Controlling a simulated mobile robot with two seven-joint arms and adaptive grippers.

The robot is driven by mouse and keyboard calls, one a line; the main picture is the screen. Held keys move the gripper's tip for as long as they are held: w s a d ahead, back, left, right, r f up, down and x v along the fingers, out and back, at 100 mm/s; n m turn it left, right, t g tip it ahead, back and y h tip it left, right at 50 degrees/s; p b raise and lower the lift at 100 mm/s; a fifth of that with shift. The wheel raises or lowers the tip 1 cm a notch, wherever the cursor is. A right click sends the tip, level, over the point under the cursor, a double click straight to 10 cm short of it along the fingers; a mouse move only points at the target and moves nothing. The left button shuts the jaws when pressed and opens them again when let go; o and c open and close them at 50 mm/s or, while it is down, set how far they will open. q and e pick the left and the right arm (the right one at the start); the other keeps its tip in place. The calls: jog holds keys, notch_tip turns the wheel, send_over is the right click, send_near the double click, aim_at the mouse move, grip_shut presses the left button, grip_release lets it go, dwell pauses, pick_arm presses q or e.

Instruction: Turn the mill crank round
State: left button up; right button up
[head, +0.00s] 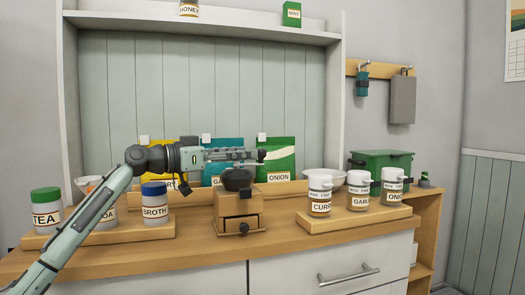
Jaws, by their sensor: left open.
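The mill is a wooden box (238,215) with a small drawer and dark knob in front and a dark bowl-shaped top (237,180). It stands upright on the counter. My left gripper (258,155) reaches in from the left, roughly level, with its fingers pointing right just above the bowl. It is open. The crank is not clearly distinguishable; the gripper overlaps the area above the bowl where parts merge. Whether the fingers touch the crank cannot be told. My right gripper is out of view.
Left of the mill, a wooden tray (130,234) holds the TEA (46,211) and BROTH (154,204) jars. Right of it, another tray (350,222) holds labelled white-lidded jars. Seed-type packets, including ONION (281,161), stand behind.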

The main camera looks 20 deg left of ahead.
aim_at(261, 152)
pick_arm(q)
jog(key=p+x, duration=0.1)
jog(key=x, duration=0.4)
jog(key=shift+w+d, duration=0.25)
jog(key=shift+d, duration=0.05)
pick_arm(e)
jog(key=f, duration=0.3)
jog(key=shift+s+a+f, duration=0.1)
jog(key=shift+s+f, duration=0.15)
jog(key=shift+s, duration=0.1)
pick_arm(q)
grip_shut()
